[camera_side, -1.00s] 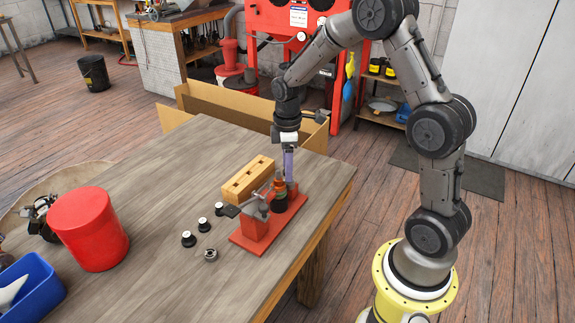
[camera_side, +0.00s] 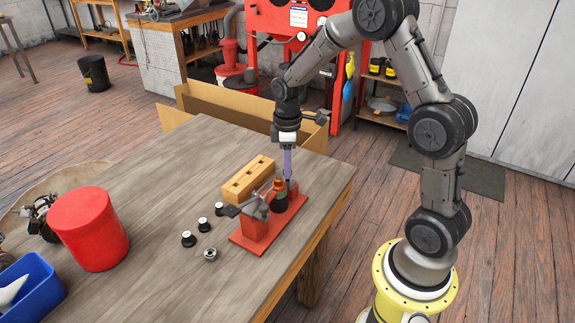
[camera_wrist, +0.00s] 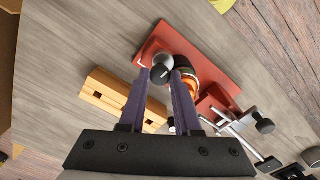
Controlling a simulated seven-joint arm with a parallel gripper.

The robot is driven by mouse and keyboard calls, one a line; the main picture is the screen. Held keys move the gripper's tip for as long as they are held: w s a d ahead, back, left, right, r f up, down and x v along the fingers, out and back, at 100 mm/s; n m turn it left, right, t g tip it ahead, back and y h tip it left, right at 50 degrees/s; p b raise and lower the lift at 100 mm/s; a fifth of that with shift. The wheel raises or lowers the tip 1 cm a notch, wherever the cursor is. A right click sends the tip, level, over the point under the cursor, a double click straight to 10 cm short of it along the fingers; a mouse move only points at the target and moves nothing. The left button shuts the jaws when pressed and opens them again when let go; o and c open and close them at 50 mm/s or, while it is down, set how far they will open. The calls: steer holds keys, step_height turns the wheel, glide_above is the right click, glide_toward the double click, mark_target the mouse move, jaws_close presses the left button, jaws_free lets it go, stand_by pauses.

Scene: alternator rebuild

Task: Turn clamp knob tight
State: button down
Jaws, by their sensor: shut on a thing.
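The clamp knob (camera_wrist: 161,73) is a dark round knob with a grey top, on the red clamp fixture (camera_side: 250,238). My gripper (camera_wrist: 162,78) points down over the fixture, its two purple fingers on either side of the knob and shut on it. In the side view my gripper (camera_side: 288,178) stands at the far end of the fixture, and the knob is hidden there. An orange and dark cylindrical part (camera_side: 280,196) sits in the fixture beside the fingers. It also shows next to the right finger in the wrist view (camera_wrist: 188,76).
A wooden block with slots (camera_side: 248,179) lies left of the fixture. Several small black-and-white knobs (camera_side: 204,225) and a metal ring (camera_side: 210,255) lie on the table.

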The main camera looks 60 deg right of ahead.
steer(key=m, duration=0.8)
steer(key=shift+m, duration=0.4)
steer(key=m, duration=0.4)
steer(key=shift+m, duration=1.8)
steer(key=c, duration=0.6)
jaws_free()
step_height(320, 180, up, 14)
